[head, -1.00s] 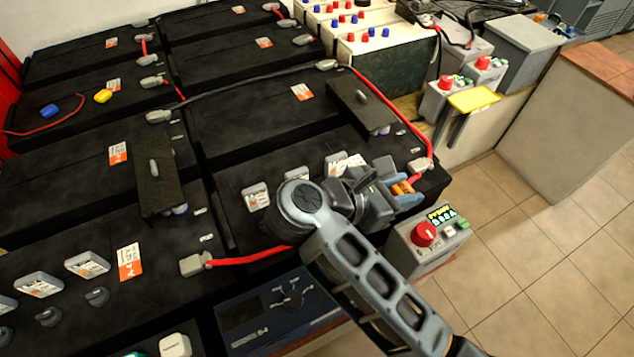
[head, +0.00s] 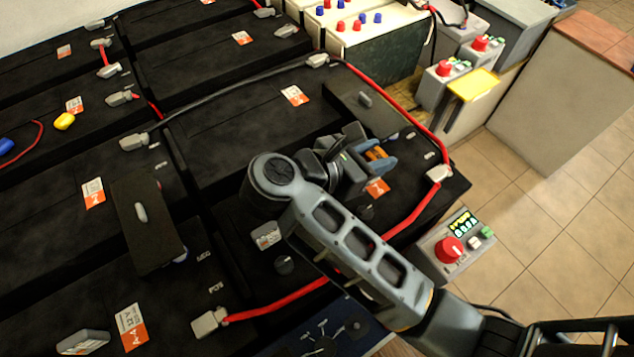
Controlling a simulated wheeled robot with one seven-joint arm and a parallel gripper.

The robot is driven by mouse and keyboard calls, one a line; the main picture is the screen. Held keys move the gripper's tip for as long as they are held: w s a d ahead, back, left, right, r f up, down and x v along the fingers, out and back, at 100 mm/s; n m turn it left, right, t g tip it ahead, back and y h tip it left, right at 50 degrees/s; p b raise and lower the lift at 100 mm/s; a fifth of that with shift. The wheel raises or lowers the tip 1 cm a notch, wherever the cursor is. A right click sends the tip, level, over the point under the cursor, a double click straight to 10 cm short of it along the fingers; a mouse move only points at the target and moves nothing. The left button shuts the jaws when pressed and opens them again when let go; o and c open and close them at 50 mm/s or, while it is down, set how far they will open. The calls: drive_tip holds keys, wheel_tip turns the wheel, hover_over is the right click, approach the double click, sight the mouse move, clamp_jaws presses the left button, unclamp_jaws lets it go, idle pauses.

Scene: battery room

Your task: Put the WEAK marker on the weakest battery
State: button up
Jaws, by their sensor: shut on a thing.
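My gripper (head: 384,160) is shut on a small orange piece (head: 378,153) between its blue-grey fingertips. No lettering on the piece can be read, so I cannot tell whether it is the WEAK marker. The gripper is over the right end of the front-right black battery (head: 235,235), near its orange label (head: 377,187); the height above it is unclear. Another black battery (head: 230,130) lies behind. At lower left is a battery with an orange label reading A-4 (head: 130,325). My arm hides part of the front-right battery.
A red cable (head: 290,298) runs along the front-right battery to a grey terminal (head: 438,173). A grey box with a red knob and lit display (head: 450,250) stands at right. Dark raised covers (head: 148,222) sit on batteries. Tiled floor (head: 560,230) is clear at right.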

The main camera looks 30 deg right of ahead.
drive_tip(key=w+a+f, duration=0.2)
drive_tip(key=w, duration=0.1)
drive_tip(key=w+a+f, duration=0.1)
drive_tip(key=w+f, duration=0.1)
drive_tip(key=w, duration=0.1)
drive_tip(key=w+a+f, duration=0.2)
drive_tip(key=w, duration=0.2)
drive_tip(key=shift+a+f, duration=0.3)
drive_tip(key=shift+f, duration=0.05)
drive_tip(key=shift+f+p, duration=0.35)
drive_tip(key=shift+f, duration=1.7)
drive_tip(key=shift+f, duration=0.15)
drive_tip(key=o, duration=1)
drive_tip(key=shift+r, duration=0.3)
drive_tip(key=b+v, duration=0.2)
drive_tip(key=v, duration=1)
drive_tip(key=shift+f, duration=0.1)
